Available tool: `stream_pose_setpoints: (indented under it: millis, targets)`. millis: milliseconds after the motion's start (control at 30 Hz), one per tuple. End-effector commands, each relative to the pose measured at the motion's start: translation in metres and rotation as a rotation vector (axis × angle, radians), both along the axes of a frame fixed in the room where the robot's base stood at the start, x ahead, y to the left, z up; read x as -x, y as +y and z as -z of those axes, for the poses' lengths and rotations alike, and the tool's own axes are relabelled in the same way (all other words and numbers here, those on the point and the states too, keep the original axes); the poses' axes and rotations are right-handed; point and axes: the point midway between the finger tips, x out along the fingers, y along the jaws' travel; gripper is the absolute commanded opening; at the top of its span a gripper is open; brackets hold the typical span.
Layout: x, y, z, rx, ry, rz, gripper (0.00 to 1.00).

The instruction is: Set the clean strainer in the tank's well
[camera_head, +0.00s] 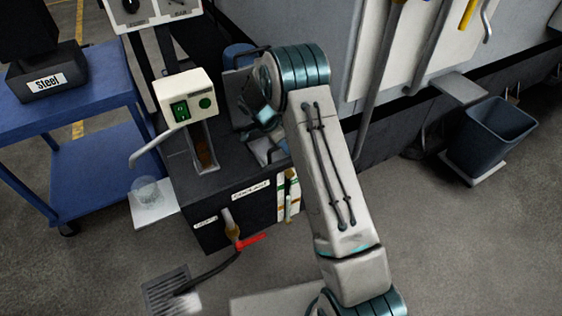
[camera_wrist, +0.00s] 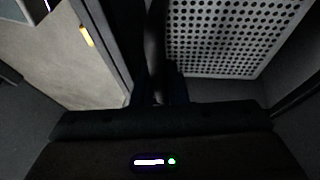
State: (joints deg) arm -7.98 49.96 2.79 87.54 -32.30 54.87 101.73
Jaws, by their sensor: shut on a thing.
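The coolant tank (camera_head: 232,205) is a dark box on the floor left of my arm in the head view. My gripper is low over its right part there, mostly hidden behind my own arm. In the wrist view the pale perforated strainer (camera_wrist: 235,35) fills the upper right, close ahead of my gripper (camera_wrist: 158,98). A dark upright bar runs between the fingers beside the strainer, and my gripper is shut on it; it looks like the strainer's handle. The fingertips are in shadow. I cannot tell whether the strainer touches the well, whose opening is hidden.
A white switch box (camera_head: 187,95) stands on the tank's left. A blue cart (camera_head: 85,165) is at the left, with a clear cup (camera_head: 146,190) on a white sheet nearby. A red-handled valve (camera_head: 250,242) juts from the tank's front. A grey bin (camera_head: 492,135) stands right.

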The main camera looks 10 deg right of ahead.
Motion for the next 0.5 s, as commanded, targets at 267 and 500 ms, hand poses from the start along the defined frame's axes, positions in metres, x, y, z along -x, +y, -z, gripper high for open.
stream_pose_setpoints:
  millis: [267,500]
  targets:
    - [0.000,-0.001,0.038,0.000,0.000,0.000,0.00]
    - [-0.001,0.000,0.063,-0.001,-0.002,-0.001,0.00]
